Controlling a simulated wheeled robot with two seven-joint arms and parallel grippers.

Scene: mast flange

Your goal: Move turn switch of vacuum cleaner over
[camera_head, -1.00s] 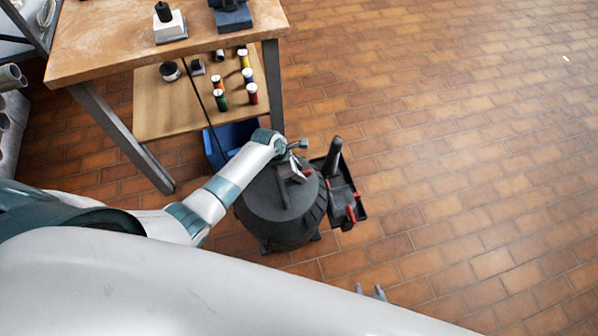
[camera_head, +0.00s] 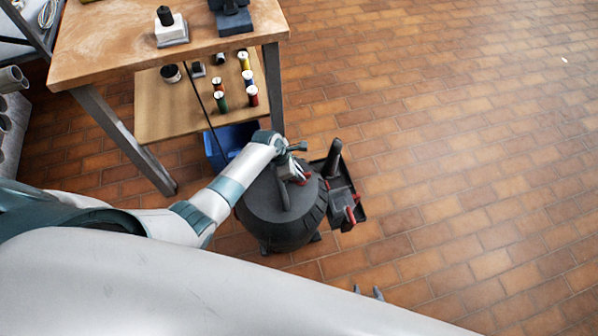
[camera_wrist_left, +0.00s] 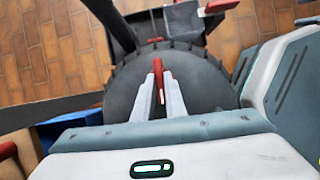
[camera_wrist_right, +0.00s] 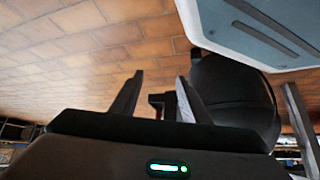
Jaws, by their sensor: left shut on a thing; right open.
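The dark grey, round vacuum cleaner (camera_head: 265,210) stands on the tiled floor right of the workbench. Its red switch (camera_wrist_left: 158,78) stands up on the lid in the left wrist view. My left gripper (camera_head: 299,174) is over the lid, shut on the red switch, with one finger on each side of it. The switch's lower part is hidden between the fingers (camera_wrist_left: 160,95). My right gripper (camera_head: 368,292) is open and empty in front of the vacuum, low in the head view. The right wrist view shows its spread fingers (camera_wrist_right: 157,95) and the vacuum's dark body (camera_wrist_right: 235,90) beyond.
A black side tray (camera_head: 345,195) with red-handled parts and an upright black piece adjoins the vacuum's right side. The wooden workbench (camera_head: 120,45) and its lower shelf (camera_head: 170,115) with spools stand at the left. A blue bin (camera_head: 230,140) is behind the vacuum. The floor at right is clear.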

